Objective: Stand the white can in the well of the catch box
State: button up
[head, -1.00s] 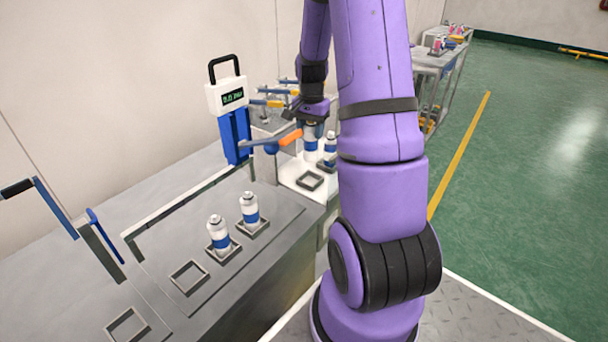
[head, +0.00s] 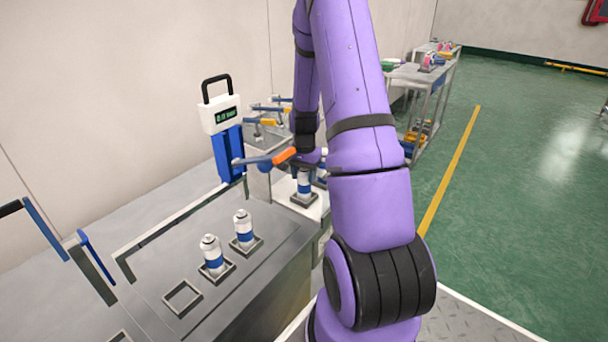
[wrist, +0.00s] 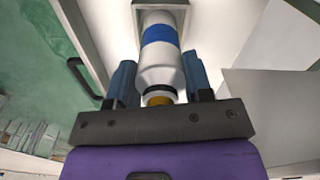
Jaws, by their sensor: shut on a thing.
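The white can with a blue band (head: 304,184) is between my gripper's fingers, upright, over a square-framed well on the white top of the catch box (head: 309,212). In the wrist view my gripper (wrist: 158,78) is shut around the upper part of the can (wrist: 160,52). The can's far end lies within the square frame of the well (wrist: 178,5). I cannot tell whether its base touches the floor of the well.
Two similar cans (head: 214,256) (head: 243,230) stand in square frames on the grey bench, beside an empty frame (head: 182,298). A blue lever with an orange grip (head: 284,156) is close to my gripper. A display unit (head: 221,115) stands behind.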

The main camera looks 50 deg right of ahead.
jog(key=shift+f, duration=0.1)
jog(key=o, duration=1.2)
jog(key=shift+o, duration=0.2)
notch_tip(320, 180, up, 12)
jog(key=s+a+r+n+t, duration=0.25)
jog(key=a+r+n, duration=0.35)
jog(key=a+r, duration=1)
jog(key=s+a+r+n+t, duration=0.1)
jog(key=s+a+r+n, duration=0.1)
jog(key=s+a+n, duration=0.2)
jog(key=s+a+r+n+t, duration=0.1)
jog(key=s+a+r+n, duration=0.2)
jog(key=s+a, duration=0.7)
jog(key=shift+s+a+r+n+t, duration=0.3)
jog(key=shift+s+a+n+t, duration=0.1)
jog(key=shift+s+n, duration=0.6)
